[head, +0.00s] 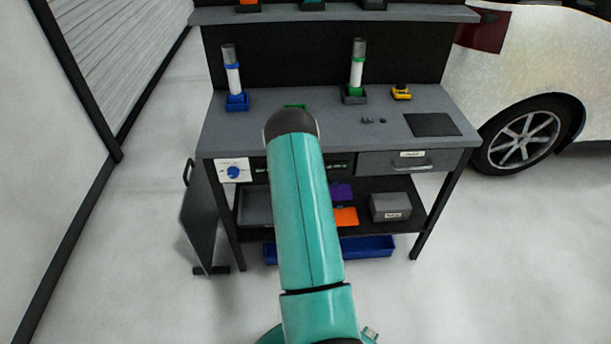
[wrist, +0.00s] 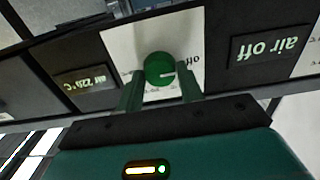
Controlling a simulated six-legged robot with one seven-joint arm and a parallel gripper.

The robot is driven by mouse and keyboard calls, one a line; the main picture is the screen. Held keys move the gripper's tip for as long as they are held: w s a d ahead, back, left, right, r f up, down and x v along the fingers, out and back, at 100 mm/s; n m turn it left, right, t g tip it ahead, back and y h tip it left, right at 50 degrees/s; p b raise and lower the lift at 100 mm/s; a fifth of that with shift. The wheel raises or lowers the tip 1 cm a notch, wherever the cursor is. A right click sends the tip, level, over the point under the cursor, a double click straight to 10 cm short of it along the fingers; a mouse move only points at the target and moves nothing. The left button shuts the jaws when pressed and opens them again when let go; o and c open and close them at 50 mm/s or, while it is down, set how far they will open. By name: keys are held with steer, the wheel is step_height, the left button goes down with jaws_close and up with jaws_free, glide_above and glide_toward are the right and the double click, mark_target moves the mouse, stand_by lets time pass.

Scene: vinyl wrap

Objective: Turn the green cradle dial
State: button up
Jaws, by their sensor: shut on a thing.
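The green dial (wrist: 160,68) is a round knob with a pale pointer line on a white plate (wrist: 120,45) in the wrist view. Some lettering on the plate, partly hidden, reads upside down. My gripper (wrist: 161,86) has one finger on each side of the dial and is shut on it. The pointer line lies roughly sideways, toward the right. In the head view my teal arm hides the gripper and the green dial on the bench front. A white roll stands in a green cradle (head: 354,93) on the bench top.
Two dark displays flank the plate, reading "air off" (wrist: 268,49) and "air 220°C" (wrist: 84,79). A blue dial (head: 235,173) is on the bench's left front. A blue cradle (head: 237,102) holds another roll. A drawer (head: 390,163) is at right. A car stands beyond.

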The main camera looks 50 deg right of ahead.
steer(key=o, duration=1)
steer(key=shift+a, duration=0.1)
steer(key=v, duration=1.3)
steer(key=shift+s+a, duration=0.2)
steer(key=shift+s, duration=0.15)
steer(key=shift+w, duration=0.1)
